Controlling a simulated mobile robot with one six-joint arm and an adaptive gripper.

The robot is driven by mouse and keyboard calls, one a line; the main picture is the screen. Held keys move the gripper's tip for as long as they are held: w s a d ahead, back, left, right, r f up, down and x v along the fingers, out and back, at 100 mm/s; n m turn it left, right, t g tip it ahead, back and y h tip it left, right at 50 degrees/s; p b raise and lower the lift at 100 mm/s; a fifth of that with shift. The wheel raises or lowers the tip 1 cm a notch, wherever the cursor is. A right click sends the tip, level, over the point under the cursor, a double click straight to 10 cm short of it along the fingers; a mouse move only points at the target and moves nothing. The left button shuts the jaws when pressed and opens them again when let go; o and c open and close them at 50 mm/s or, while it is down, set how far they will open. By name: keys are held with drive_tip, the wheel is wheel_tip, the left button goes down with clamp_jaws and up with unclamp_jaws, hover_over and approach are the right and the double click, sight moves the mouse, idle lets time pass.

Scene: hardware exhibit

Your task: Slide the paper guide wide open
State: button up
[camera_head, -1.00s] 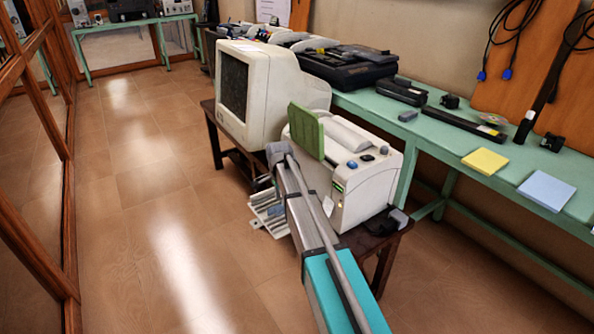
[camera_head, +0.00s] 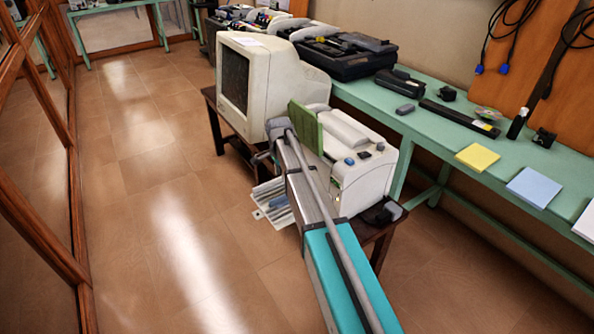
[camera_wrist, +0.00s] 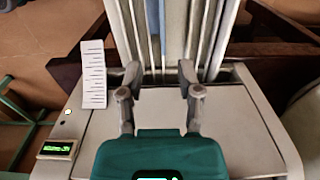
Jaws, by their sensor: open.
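A pale grey printer (camera_head: 358,181) stands on a dark wooden stand, with a green panel (camera_head: 306,128) upright on its top. Its slatted tray (camera_head: 272,200) juts out low at the front, with a bluish strip among the pale slats. In the wrist view the tray (camera_wrist: 203,28) lies beyond my gripper, with long parallel bars and a bluish-grey strip (camera_wrist: 173,32). I cannot tell which part is the paper guide. My gripper (camera_wrist: 160,76) is open and empty, its two fingers apart above the printer's front edge and pointing toward the tray.
An old monitor (camera_head: 262,85) stands beside the printer. A green table (camera_head: 430,145) along the wall holds a black device, a yellow pad and a blue pad. Floor to the left is clear up to a wood-framed glass partition (camera_head: 45,160). A small lit display (camera_wrist: 57,149) shows on the printer.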

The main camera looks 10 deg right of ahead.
drive_tip(key=s+r+n+p, duration=0.5)
drive_tip(key=s+r+p, duration=0.2)
drive_tip(key=s, duration=0.3)
drive_tip(key=s+r+n+p, duration=0.5)
drive_tip(key=s+r+p, duration=0.2)
drive_tip(key=s, duration=0.3)
drive_tip(key=shift+d+r, duration=0.45)
drive_tip(key=m+b, duration=0.9)
drive_tip(key=b, duration=0.4)
hover_over(280, 197)
wheel_tip(280, 197, down, 13)
drive_tip(key=shift+w+d+m, duration=0.15)
drive_tip(key=shift+w+m, duration=0.1)
drive_tip(key=shift+m, duration=0.25)
drive_tip(key=shift+f, duration=0.2)
wheel_tip(280, 197, down, 14)
drive_tip(key=b, duration=1.3)
drive_tip(key=shift+r+b, duration=0.25)
drive_tip(key=shift+b, duration=0.1)
